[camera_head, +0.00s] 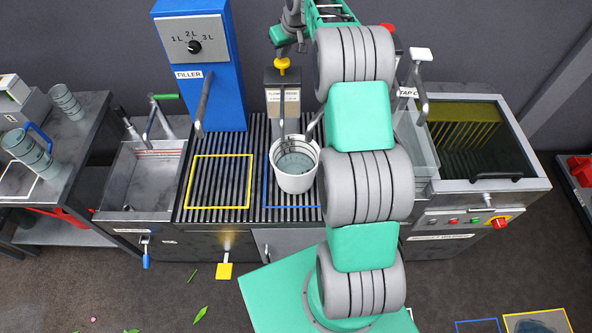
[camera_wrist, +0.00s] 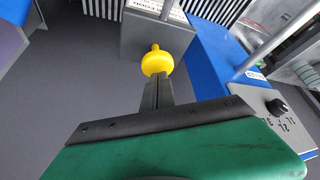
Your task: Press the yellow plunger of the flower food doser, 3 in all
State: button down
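The flower food doser (camera_head: 283,97) is a grey box with a label at the back of the slatted counter. Its yellow plunger (camera_head: 282,65) sticks up from the top. In the wrist view the yellow plunger (camera_wrist: 157,60) is just beyond my fingertips. My gripper (camera_wrist: 157,82) has its two fingers together, with nothing seen between them. In the head view my gripper (camera_head: 281,50) is just above the plunger; whether it touches cannot be told. A white bucket (camera_head: 297,180) with liquid in it stands in front of the doser, inside the blue outline.
The blue filler (camera_head: 205,60) with a dial stands left of the doser. A yellow outlined spot (camera_head: 219,207) on the slats is empty. A sink (camera_head: 143,180) is at left, and a tap and basin (camera_head: 490,190) at right. My arm hides part of the counter.

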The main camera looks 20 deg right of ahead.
aim_at(283, 62)
jog(key=shift+f+b, duration=1.15)
jog(key=shift+f, duration=0.7)
notch_tip(283, 62, up, 7)
jog(key=p, duration=0.4)
jog(key=shift+r+p, duration=0.2)
jog(key=shift+p, duration=0.1)
notch_tip(283, 62, down, 3)
jog(key=b, duration=0.3)
jog(key=shift+r, duration=0.1)
dwell(1.6)
jog(key=shift+f+b, duration=1.5)
jog(key=shift+f, duration=0.75)
notch_tip(283, 62, up, 7)
jog(key=p, duration=0.5)
jog(key=shift+r, duration=0.15)
